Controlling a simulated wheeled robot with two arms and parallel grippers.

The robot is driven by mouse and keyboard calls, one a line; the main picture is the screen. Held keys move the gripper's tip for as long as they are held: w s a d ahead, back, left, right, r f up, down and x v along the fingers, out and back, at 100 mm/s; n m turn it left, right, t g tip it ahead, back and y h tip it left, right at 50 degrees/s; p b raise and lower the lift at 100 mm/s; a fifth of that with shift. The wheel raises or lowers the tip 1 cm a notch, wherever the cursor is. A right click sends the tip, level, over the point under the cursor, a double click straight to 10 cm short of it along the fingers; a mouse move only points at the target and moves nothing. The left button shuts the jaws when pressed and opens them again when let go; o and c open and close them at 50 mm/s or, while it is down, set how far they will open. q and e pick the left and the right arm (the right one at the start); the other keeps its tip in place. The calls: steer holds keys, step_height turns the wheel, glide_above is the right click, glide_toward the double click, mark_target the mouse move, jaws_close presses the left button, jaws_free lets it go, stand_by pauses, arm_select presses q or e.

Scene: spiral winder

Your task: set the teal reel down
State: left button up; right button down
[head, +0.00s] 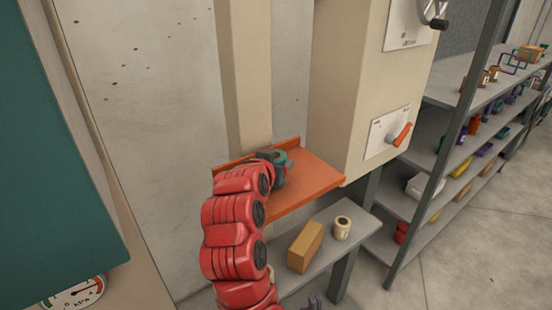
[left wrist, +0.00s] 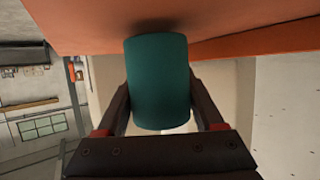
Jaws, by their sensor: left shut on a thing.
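The teal reel (head: 280,174) is at the orange shelf (head: 308,180), partly hidden behind my left gripper (head: 275,163) in the head view. In the left wrist view the teal reel (left wrist: 158,82) stands between the two dark fingers, which are shut on it. Its far end meets or nearly meets the orange surface (left wrist: 240,20); I cannot tell whether it touches. My right gripper (head: 315,301) shows only as a dark piece at the bottom edge of the head view, and its jaws cannot be read.
A grey bench (head: 335,255) below the orange shelf holds a cardboard box (head: 305,247) and a cream roll (head: 342,228). A beige cabinet with an orange-handled lever (head: 402,134) stands to the right. Grey racks (head: 440,165) with several items are farther right.

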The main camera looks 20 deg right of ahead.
arm_select(q)
steer(key=shift+f, duration=0.25)
steer(key=shift+w+f, duration=0.1)
steer(key=shift+f, duration=0.2)
steer(key=o, duration=1.4)
steer(key=shift+o, duration=0.2)
steer(key=shift+r, duration=0.2)
